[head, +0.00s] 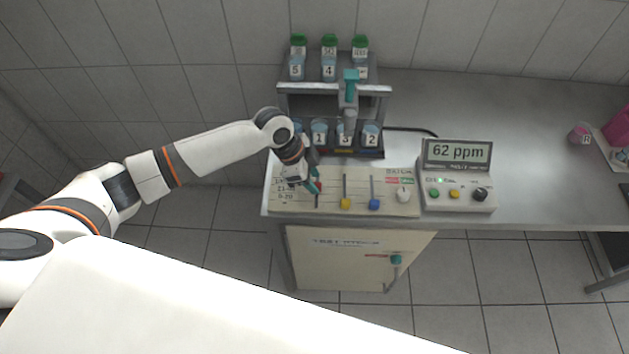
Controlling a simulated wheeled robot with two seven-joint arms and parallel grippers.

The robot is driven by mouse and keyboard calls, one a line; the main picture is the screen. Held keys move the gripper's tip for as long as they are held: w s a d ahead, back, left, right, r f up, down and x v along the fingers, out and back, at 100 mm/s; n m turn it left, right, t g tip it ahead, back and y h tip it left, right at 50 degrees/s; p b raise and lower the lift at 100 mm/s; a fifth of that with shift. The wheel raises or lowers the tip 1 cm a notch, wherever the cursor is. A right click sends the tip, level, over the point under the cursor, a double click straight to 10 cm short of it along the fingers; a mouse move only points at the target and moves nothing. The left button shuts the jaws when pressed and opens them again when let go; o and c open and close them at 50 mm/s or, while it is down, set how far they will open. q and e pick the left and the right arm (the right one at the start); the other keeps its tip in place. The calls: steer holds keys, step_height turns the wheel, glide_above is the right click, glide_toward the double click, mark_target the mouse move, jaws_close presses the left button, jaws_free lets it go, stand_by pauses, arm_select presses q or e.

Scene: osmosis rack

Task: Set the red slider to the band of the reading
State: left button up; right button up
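The slider panel (330,208) is the cream top of the cabinet unit. A yellow slider (345,203) and a blue slider (374,204) sit low in their slots. My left gripper (315,182) is over the panel's left slot, left of the yellow slider. The finger gap is too small to read. A printed table (285,197) at the panel's left is partly covered by the gripper. The meter display (457,151) reads 62 ppm. My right gripper is not in view.
A rack (335,88) with numbered cartridges and green-capped bottles stands behind the panel. A teal-handled tap (350,86) rises in front of it. A white knob (403,195) is at the panel's right.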

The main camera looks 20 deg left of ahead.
arm_select(q)
steer(key=b+v, duration=0.1)
steer(key=v, duration=0.9)
steer(key=shift+f, duration=0.1)
